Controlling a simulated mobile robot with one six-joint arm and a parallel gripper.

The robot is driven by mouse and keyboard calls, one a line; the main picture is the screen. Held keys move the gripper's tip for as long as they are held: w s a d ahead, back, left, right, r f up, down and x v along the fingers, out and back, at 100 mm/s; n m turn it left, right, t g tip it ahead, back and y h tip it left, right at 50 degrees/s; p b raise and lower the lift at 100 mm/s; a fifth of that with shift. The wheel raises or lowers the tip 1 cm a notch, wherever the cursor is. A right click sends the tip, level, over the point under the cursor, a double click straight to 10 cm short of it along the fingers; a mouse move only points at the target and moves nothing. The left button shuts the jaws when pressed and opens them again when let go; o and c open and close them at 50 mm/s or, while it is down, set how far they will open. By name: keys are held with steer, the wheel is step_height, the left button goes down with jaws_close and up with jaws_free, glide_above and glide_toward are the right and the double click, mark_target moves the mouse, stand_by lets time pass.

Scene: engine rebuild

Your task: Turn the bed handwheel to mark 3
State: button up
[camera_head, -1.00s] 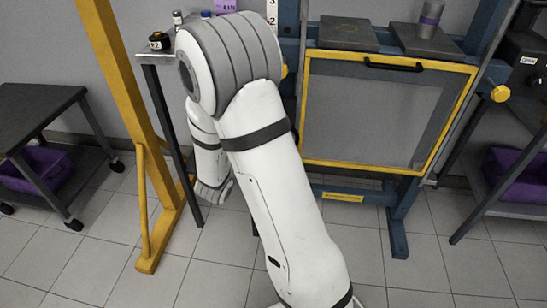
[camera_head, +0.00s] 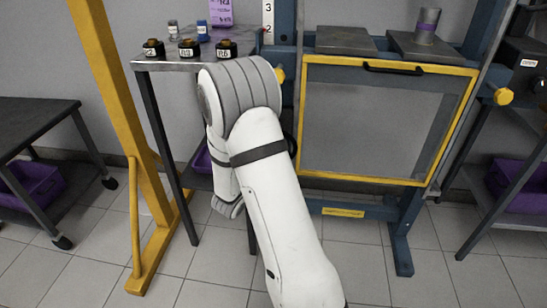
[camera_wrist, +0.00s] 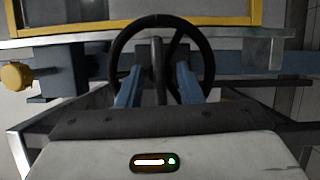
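The black bed handwheel (camera_wrist: 119,46) shows in the wrist view, upright in front of my wrist, below the yellow-edged guard. A dark vertical bar (camera_wrist: 157,65), perhaps a spoke, runs down inside its rim. My gripper (camera_wrist: 158,72) has two blue fingers, apart, one on each side of this bar; I cannot tell whether they touch it. A white scale strip (camera_head: 268,20) with the figures 3 and 2 stands on the blue press frame (camera_head: 285,45). No pointer on it can be made out.
The yellow-framed guard (camera_head: 390,178) covers the press front. A yellow post (camera_head: 110,100) and a metal side table (camera_head: 165,64) with small black pots stand at left. A dark cart (camera_head: 35,118) is farther left. Tiled floor lies open in front.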

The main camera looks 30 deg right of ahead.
steer(key=shift+c, duration=0.2)
jaws_close()
steer(key=shift+d, duration=0.1)
stand_by(0.4)
